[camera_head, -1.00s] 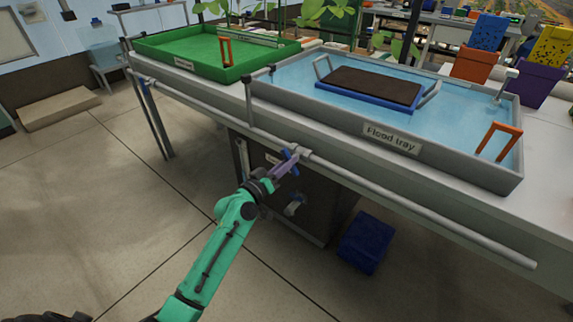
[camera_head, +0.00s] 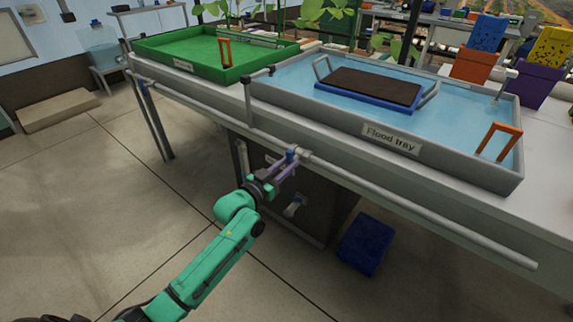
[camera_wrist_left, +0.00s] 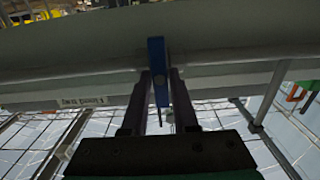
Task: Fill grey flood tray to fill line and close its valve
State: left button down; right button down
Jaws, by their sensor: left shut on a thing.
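The grey flood tray (camera_head: 452,166), labelled "Flood tray", stands on the bench and holds pale blue water. I cannot make out a fill line. A blue tray with a dark slab (camera_head: 372,86) sits in it. My left gripper (camera_head: 285,166) is at the pipe below the tray's front, shut on a blue valve handle (camera_head: 290,155). In the left wrist view the blue handle (camera_wrist_left: 157,62) stands between the two fingers, which hide part of it. My right gripper is not in view.
A green tray (camera_head: 165,62) stands to the left. A long grey rail (camera_head: 430,213) runs along the bench front. Under the bench are a dark cabinet (camera_head: 318,215) and a blue block (camera_head: 366,243) on the floor. The floor at left is open.

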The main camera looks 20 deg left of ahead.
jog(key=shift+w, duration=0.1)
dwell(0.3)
pick_arm(q)
jog(key=c, duration=0.8)
grip_release()
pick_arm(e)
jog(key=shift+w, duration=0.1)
pick_arm(q)
jog(key=shift+o, duration=0.2)
jog(key=p+v, duration=0.1)
jog(key=v, duration=1.3)
jog(key=shift+s+p, duration=0.3)
jog(key=shift+p, duration=0.05)
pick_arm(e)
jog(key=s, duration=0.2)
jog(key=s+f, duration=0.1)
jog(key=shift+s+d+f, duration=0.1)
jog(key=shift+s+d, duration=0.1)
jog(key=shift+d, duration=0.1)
